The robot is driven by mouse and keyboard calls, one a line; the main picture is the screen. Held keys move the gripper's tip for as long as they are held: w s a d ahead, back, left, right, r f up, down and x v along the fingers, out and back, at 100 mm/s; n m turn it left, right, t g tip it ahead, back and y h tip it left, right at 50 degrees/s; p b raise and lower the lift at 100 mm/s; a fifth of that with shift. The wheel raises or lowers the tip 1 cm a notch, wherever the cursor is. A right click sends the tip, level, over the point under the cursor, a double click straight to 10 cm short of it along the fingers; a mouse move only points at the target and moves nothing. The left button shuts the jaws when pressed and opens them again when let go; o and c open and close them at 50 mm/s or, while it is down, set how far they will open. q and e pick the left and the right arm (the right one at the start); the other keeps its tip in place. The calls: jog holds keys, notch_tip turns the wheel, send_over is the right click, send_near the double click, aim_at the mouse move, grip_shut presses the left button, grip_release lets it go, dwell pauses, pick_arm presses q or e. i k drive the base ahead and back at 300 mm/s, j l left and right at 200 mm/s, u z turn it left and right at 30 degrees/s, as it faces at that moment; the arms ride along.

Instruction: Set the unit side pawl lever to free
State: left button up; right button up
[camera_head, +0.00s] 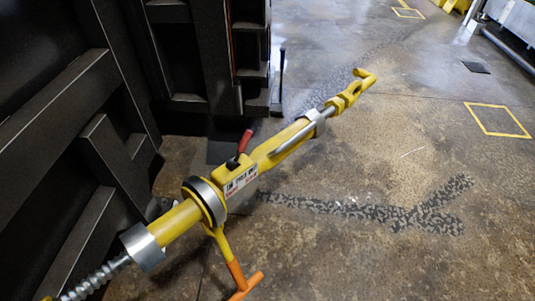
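A yellow ratchet unit (285,145) runs diagonally through the head view, from the threaded rod at lower left to a yellow hook at upper right. A small lever with a red grip (245,141) sticks up from the housing just above a white label (240,180). It looks like the pawl lever, and its grip leans up and to the right. The label's words are too small to read surely. A dark and silver ring (205,201) sits below it on the body. A yellow handle with an orange T-shaped end (244,283) hangs down from the ring. Neither gripper is in view.
A large black ribbed steel structure (75,110) fills the left side, close behind the unit. A thin dark upright rod (282,72) stands by its corner. The concrete floor to the right is open, with dark patches and a yellow painted square (498,120).

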aim_at(232, 164)
jog(key=k+j+z, duration=0.15)
jog(key=z, duration=0.25)
jog(key=k+j+z, duration=0.1)
jog(key=z, duration=0.3)
jog(key=k+z, duration=0.2)
jog(key=z, duration=0.2)
